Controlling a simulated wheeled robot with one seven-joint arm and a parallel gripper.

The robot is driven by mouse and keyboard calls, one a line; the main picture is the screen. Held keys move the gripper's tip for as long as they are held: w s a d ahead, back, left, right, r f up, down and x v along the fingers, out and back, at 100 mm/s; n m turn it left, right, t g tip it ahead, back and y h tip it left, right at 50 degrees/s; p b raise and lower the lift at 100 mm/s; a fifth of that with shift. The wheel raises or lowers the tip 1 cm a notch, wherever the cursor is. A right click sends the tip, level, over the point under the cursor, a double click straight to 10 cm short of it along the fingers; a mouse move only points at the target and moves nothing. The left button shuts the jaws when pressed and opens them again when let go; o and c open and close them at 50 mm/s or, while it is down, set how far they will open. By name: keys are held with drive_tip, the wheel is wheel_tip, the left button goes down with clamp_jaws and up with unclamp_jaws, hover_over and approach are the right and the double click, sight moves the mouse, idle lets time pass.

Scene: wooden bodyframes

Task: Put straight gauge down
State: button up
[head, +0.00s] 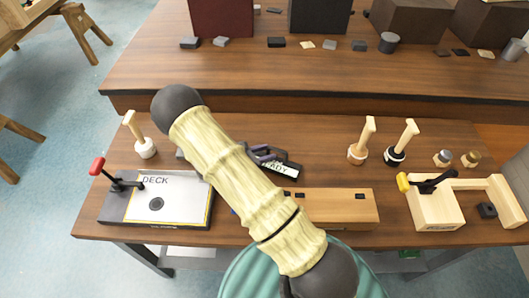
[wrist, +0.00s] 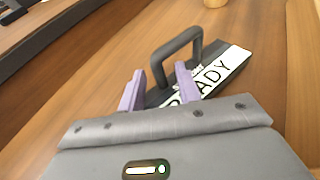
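A dark flat piece with a loop handle and a white label reading "READY" (wrist: 205,80) lies on the wooden table; I take it to be the straight gauge. In the head view its label end (head: 283,170) shows beyond my arm, which hides much of it. My gripper (wrist: 160,82) has two purple fingers set apart, one on each side of the handle's near leg. Gaps show between the fingers and the handle. In the head view my gripper (head: 262,155) is mostly covered by the arm.
A "DECK" board (head: 180,205) with a red-knobbed clamp is at left. A long wooden block (head: 340,206) lies right of my arm. A wooden fixture with a yellow-knobbed clamp (head: 433,212) is at right. Wooden-handled stamps (head: 360,150) stand behind. A raised shelf (head: 290,75) borders the back.

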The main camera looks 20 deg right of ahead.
drive_tip(key=shift+r, duration=0.2)
drive_tip(key=b+v, duration=0.1)
drive_tip(key=v, duration=1.1)
